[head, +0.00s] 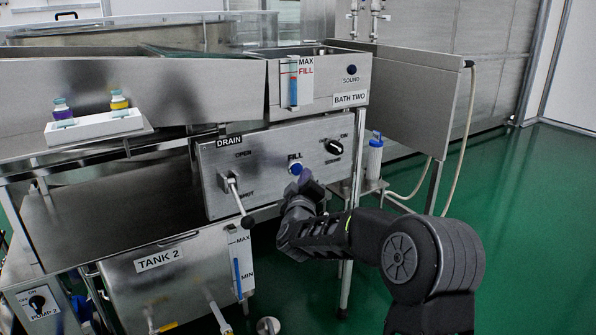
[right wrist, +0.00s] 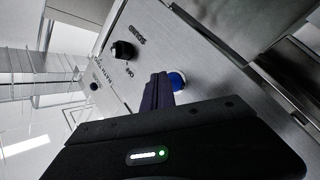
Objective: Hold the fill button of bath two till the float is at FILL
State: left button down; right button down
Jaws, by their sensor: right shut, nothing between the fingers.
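The blue fill button (head: 296,168) sits under the word FILL on the grey control panel (head: 240,160) below bath two. My right gripper (head: 304,182) is shut and empty, its fingertips just below and in front of the button. In the right wrist view the closed fingers (right wrist: 158,92) overlap the left edge of the blue button (right wrist: 178,80); I cannot tell whether they press it. The bath two level gauge (head: 293,90) shows a blue column beside the MAX and FILL marks; its exact level is too small to read. My left gripper is out of view.
The drain lever (head: 235,195) hangs left of the button, and a black knob (head: 334,147) sits to its right; it also shows in the right wrist view (right wrist: 123,50). A blue-capped bottle (head: 375,158) stands right of the panel. Tank 2 (head: 180,275) is below.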

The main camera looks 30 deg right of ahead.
jog(key=shift+w, duration=0.4)
jog(key=shift+w+p, duration=0.45)
jog(key=shift+p, duration=0.05)
dwell(2.3)
dwell(0.5)
jog(key=shift+s, duration=0.85)
jog(key=shift+s, duration=2.55)
